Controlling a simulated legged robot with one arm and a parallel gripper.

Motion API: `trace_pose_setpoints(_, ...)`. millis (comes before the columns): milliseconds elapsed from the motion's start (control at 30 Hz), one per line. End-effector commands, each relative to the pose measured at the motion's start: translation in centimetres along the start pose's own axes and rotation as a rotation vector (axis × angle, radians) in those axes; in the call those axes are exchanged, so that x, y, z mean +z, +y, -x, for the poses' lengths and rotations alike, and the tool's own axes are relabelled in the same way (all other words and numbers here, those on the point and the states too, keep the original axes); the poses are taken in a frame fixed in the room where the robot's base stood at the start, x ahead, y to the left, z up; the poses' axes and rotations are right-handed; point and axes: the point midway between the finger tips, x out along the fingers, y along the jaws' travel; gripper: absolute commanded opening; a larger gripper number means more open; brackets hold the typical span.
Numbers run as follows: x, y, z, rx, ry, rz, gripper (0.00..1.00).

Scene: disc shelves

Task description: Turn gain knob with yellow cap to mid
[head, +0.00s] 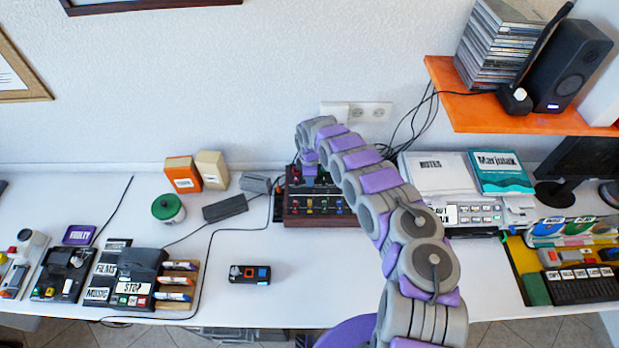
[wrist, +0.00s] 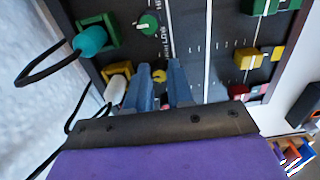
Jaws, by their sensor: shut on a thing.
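The dark mixer panel (head: 318,214) with wooden sides stands at the back of the white desk. My gripper (head: 309,172) reaches down over its back part. In the wrist view the two blue-grey fingers of my gripper (wrist: 160,70) are shut on the knob with the yellow cap (wrist: 160,76), one finger on each side. Its pointer mark is too small to read. A green-capped knob (wrist: 148,24) sits farther up the panel in the wrist view, apart from the fingers.
In the wrist view a teal plug (wrist: 90,40) and a white plug (wrist: 116,88) with black cables sit left of the fingers. Yellow (wrist: 247,57) and red (wrist: 238,91) fader caps are to the right. The desk front (head: 330,275) is fairly clear.

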Motion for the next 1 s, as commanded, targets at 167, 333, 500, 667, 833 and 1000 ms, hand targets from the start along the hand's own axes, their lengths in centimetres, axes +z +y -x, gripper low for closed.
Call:
trace_pose_setpoints(167,-0.03,0.4,0.32,0.012,0.002,-0.001,0.0)
trace_pose_setpoints(333,-0.02,0.4,0.33,0.012,0.002,-0.001,0.28)
trace_pose_setpoints(500,0.0,0.24,0.22,0.008,0.001,-0.001,0.45)
trace_pose_setpoints(667,0.0,0.22,0.13,0.006,0.001,-0.001,0.47)
trace_pose_setpoints(833,0.0,0.21,0.05,0.004,0.001,-0.001,0.47)
trace_pose_setpoints(1000,0.05,0.23,0.62,0.004,0.0,-0.002,0.47)
